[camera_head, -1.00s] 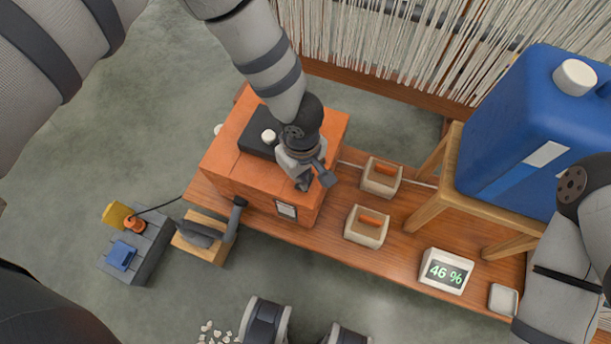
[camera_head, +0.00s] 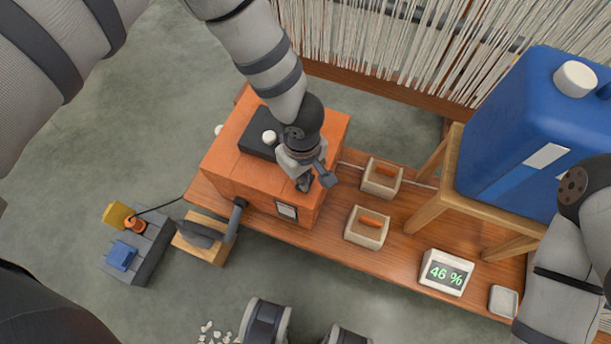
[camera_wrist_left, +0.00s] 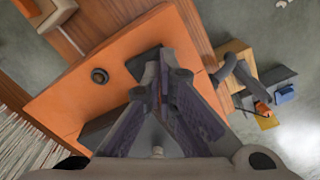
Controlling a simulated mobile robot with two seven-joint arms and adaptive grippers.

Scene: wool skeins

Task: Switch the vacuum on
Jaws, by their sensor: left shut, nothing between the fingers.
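No part is clearly marked as the vacuum. An orange box (camera_head: 228,160) stands on the wooden bench, with a black panel (camera_head: 258,143) and a pale round knob (camera_head: 269,137) on top. A small framed plate (camera_head: 287,211) is on its front. My left gripper (camera_head: 318,183) is shut and empty, low over the box's right front part; I cannot tell if it touches. In the left wrist view its fingers (camera_wrist_left: 164,72) hide part of the box top (camera_wrist_left: 72,105), and a dark round knob (camera_wrist_left: 99,76) shows there. My right gripper is out of view.
Two cream boxes with orange rockers (camera_head: 382,177) (camera_head: 367,227) and a "46 %" display (camera_head: 446,272) sit on the bench. A blue canister (camera_head: 520,135) stands on a wooden stool. A grey device (camera_head: 200,234) and a block with blue and orange parts (camera_head: 150,250) are left.

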